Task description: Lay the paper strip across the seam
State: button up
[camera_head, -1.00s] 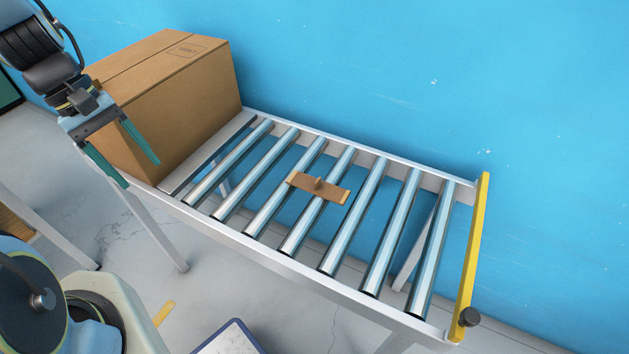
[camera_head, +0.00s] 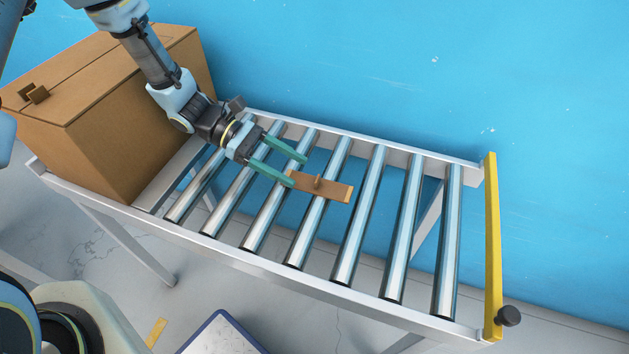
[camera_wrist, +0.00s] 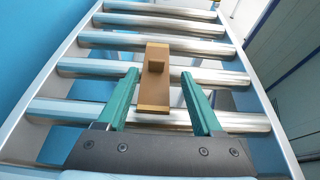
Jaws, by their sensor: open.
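The paper strip (camera_head: 334,190) is a flat brown piece with a small upright tab and a paler end, lying across the rollers. My gripper (camera_head: 297,171) is open and empty, low over the rollers at the strip's left end. In the wrist view, the strip (camera_wrist: 154,95) shows between my gripper's spread green fingers (camera_wrist: 158,74), with its tab near the tips; whether they touch it I cannot tell. The cardboard box (camera_head: 120,140) stands at the conveyor's left end.
A small brown tabbed piece (camera_head: 36,93) sits at the box top's left edge. The roller conveyor (camera_head: 250,262) has a yellow end bar (camera_head: 491,250) at right. The blue wall (camera_head: 400,70) stands close behind. The rollers right of the strip are clear.

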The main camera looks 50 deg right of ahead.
aim_at(311, 183)
jog(key=x, duration=0.1)
jog(key=p+x, duration=0.1)
jog(key=x, duration=0.1)
jog(key=shift+s+d+r, duration=0.1)
jog(key=shift+s+d, duration=0.15)
jog(key=shift+d, duration=0.1)
jog(key=shift+s+d+f, duration=0.2)
jog(key=shift+s+f, duration=0.1)
jog(key=shift+s, duration=0.2)
jog(key=shift+c, duration=0.3)
grip_shut()
